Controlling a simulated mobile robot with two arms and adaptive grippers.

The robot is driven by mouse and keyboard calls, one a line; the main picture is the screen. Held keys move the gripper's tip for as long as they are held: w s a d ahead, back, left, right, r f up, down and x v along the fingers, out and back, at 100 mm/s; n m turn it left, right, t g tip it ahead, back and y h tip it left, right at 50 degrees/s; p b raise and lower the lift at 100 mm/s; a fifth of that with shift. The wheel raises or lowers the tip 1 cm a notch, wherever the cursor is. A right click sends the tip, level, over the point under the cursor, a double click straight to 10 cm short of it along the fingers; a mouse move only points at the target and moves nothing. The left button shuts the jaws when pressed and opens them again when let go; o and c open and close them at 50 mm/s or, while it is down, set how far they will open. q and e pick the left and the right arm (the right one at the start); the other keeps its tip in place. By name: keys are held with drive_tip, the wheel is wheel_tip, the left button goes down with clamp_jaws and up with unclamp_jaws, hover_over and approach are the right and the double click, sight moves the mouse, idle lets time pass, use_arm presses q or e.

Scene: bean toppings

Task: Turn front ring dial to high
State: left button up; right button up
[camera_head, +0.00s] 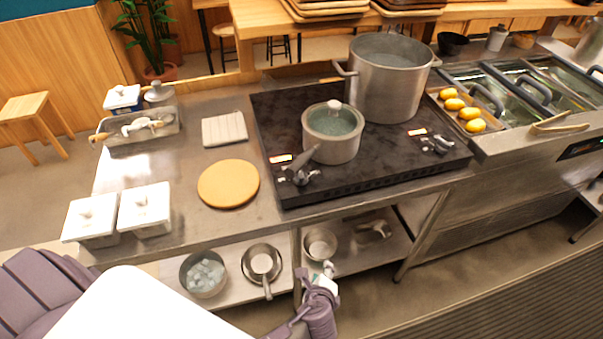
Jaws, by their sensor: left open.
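The black cooktop (380,166) sits on the steel counter. The dial settings are too small to read. A lidded pot (345,150) stands just behind the left dials, and its handle reaches toward them. My left gripper (326,268) is open, below the counter's front edge and apart from the dials. My right gripper is not in view.
A large steel pot (388,75) stands at the cooktop's back. A round wooden board (228,184), a folded cloth (224,129) and white lidded containers (145,209) are left of it. The lower shelf holds a bowl of ice (204,274) and pans (262,262).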

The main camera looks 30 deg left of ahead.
use_arm(q)
drive_tip(key=w+a+r+m+t+y, duration=0.3)
drive_tip(key=r+m+y, duration=0.15)
drive_tip(key=r, duration=0.55)
drive_tip(key=m+t+y+p, duration=0.1)
drive_tip(key=m+y, duration=0.2)
approach(302, 179)
drive_tip(key=p+x, duration=0.2)
drive_tip(key=x, duration=0.9)
drive_tip(key=shift+p, duration=0.35)
drive_tip(key=shift+c, duration=0.2)
clamp_jaws()
